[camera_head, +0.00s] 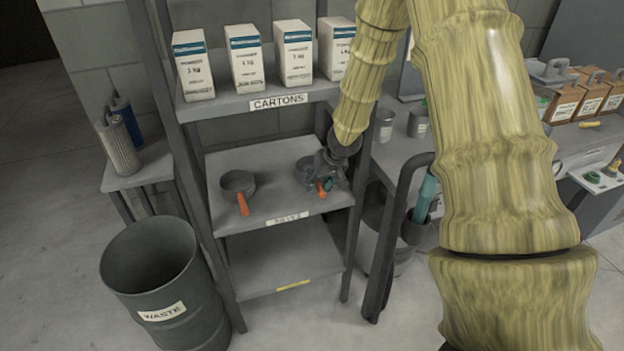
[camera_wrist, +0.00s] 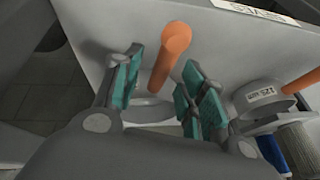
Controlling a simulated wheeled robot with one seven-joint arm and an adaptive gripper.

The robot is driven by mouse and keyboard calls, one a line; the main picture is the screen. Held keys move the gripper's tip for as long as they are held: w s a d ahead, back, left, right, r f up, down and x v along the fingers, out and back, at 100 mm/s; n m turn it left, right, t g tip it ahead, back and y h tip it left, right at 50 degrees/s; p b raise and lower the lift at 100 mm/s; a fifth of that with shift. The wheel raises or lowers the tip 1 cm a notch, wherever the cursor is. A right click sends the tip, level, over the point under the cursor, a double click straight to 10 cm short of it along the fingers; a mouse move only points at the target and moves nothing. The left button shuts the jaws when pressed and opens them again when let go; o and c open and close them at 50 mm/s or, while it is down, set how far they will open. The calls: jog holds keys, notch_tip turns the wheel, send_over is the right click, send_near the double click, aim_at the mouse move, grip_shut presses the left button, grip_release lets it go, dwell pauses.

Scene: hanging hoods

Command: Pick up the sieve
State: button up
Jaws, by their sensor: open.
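Two round grey sieves with orange handles sit on the middle shelf. The left sieve (camera_head: 238,183) stands clear, its handle (camera_head: 243,204) pointing to the shelf front. The right sieve (camera_head: 304,172) is partly hidden by my gripper (camera_head: 328,182). In the wrist view, the orange handle (camera_wrist: 172,48) of this sieve shows between the teal pads of my open gripper (camera_wrist: 163,82). The pads stand apart on either side of it, with no clear contact. Its round pan is mostly hidden behind my gripper. The other sieve (camera_wrist: 262,95), with a white label, shows at the right.
The shelf (camera_head: 265,205) has uprights at its sides and a board of white cartons (camera_head: 247,58) above. A waste drum (camera_head: 150,275) stands at the front left. A small side table (camera_head: 140,170) holds cylinders. A bench with cans (camera_head: 418,122) is at the right.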

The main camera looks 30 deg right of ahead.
jog(key=shift+w+f, duration=0.25)
jog(key=shift+f, duration=0.25)
jog(key=shift+c, duration=0.4)
grip_shut()
jog(key=shift+r, duration=0.15)
